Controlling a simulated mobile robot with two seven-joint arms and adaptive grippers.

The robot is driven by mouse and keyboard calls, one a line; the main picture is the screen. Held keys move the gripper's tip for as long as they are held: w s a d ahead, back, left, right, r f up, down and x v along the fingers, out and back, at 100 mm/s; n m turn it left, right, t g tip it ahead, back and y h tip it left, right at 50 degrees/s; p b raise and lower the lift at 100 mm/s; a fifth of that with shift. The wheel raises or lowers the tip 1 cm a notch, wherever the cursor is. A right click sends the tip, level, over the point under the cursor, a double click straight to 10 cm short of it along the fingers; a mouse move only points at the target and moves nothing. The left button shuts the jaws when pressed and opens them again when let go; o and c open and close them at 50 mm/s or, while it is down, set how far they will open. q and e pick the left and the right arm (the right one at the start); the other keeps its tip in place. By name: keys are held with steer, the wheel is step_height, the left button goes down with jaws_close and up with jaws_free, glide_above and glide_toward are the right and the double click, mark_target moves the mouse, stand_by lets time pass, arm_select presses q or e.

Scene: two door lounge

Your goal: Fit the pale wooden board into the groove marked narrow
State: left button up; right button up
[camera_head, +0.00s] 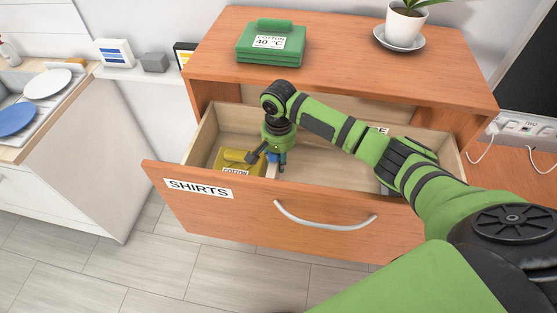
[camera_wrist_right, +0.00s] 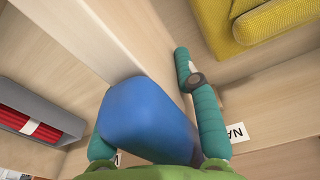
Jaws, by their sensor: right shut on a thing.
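My right gripper (camera_head: 272,158) reaches down into the open drawer labelled SHIRTS (camera_head: 240,207). Its two teal fingers (camera_wrist_right: 155,112) are shut on a blue grip (camera_wrist_right: 150,120), which appears to belong to the pale wooden board (camera_wrist_right: 100,42). In the head view only a short pale piece of the board (camera_head: 272,171) shows beside the yellow folded thing. A white label reading "NA" (camera_wrist_right: 236,132) lies beside the right finger in the wrist view; the rest of its word is hidden. I cannot tell whether the board sits in a groove. My left gripper is out of view.
The yellow folded thing (camera_head: 235,161) with a COTTON label lies in the drawer's left part. A grey container with red contents (camera_wrist_right: 35,120) stands at the left of the wrist view. A green COTTON box (camera_head: 271,45) and a potted plant (camera_head: 405,25) stand on the cabinet (camera_head: 340,65).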

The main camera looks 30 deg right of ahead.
steer(key=shift+r, duration=0.9)
steer(key=shift+s+f, duration=0.1)
steer(key=shift+f, duration=0.3)
stand_by(1.3)
steer(key=shift+a+f, duration=0.1)
steer(key=shift+s+a+f+b, duration=0.1)
steer(key=shift+s+f+b, duration=0.1)
steer(key=shift+b, duration=0.1)
steer(key=o, duration=1.2)
steer(key=shift+c, duration=0.2)
steer(key=shift+w+d+f, duration=0.2)
steer(key=shift+w+d, duration=0.05)
steer(key=shift+w, duration=0.1)
step_height(320, 180, up, 12)
